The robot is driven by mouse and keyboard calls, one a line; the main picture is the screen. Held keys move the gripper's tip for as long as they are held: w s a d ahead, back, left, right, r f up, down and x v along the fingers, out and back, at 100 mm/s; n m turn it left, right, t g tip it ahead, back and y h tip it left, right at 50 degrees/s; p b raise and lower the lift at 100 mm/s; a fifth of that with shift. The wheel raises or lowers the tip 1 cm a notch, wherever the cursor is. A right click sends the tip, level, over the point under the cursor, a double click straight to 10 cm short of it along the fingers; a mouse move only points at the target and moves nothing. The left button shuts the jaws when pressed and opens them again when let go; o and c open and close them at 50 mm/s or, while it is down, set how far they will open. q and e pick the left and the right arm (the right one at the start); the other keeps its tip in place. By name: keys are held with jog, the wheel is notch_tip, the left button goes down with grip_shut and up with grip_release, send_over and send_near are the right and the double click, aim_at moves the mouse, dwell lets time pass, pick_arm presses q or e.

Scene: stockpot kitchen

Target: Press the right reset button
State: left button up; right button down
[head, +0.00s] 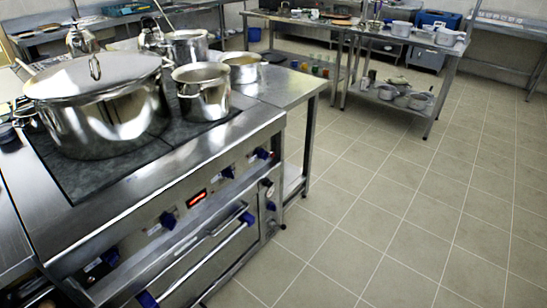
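The stove (150,235) stands at the left, its front panel facing the lower right. The panel carries several dark blue knobs, one of them a right-hand knob (262,153), and a lit red display (195,198). Small round parts (268,205) sit at the right end of the front, beside the oven door handle (205,258). They are too small to tell which, if any, is the right reset button. Neither of my grippers is in view.
A large lidded stockpot (105,120) and a smaller open pot (203,92) stand on the stove top. A steel table (290,88) adjoins the stove's far end. A shelved table with pans (400,95) stands farther back. The tiled floor (400,220) at the right is clear.

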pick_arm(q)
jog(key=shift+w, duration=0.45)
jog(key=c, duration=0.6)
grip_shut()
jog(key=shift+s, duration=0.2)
